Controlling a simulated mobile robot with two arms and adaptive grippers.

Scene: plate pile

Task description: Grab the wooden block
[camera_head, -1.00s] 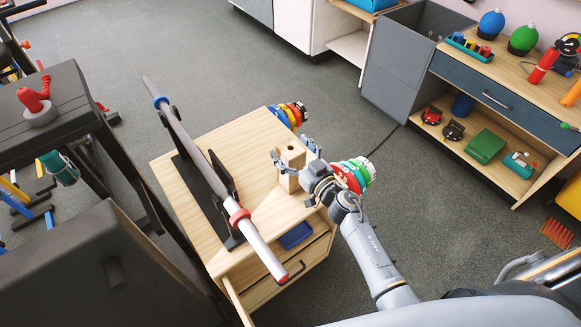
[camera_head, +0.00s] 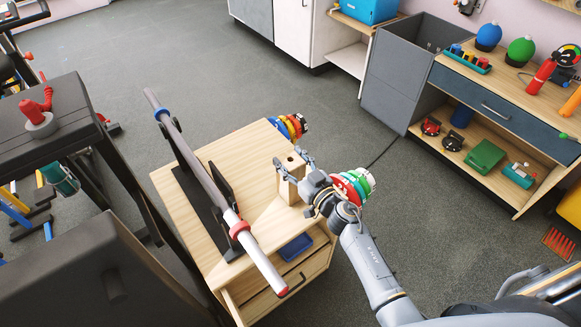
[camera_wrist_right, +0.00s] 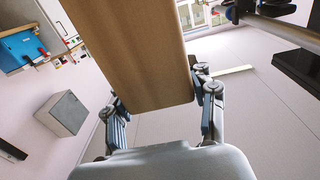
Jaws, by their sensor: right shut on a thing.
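The wooden block (camera_head: 290,186) is pale, tall and upright, with a dark hole in its top. It appears to stand on the wooden cabinet top (camera_head: 250,180), near its right edge. My right gripper (camera_head: 293,161) is shut on the block, with one finger on each side. In the right wrist view the block (camera_wrist_right: 140,45) is a large brown shape between the fingers of my right gripper (camera_wrist_right: 160,100). My left gripper is not in view.
A long grey bar (camera_head: 200,170) on a black stand lies left of the block. Coloured weight plates (camera_head: 291,126) hang at the cabinet's far edge, and more plates (camera_head: 353,186) are just right of my gripper. A blue tray (camera_head: 296,247) sits in front.

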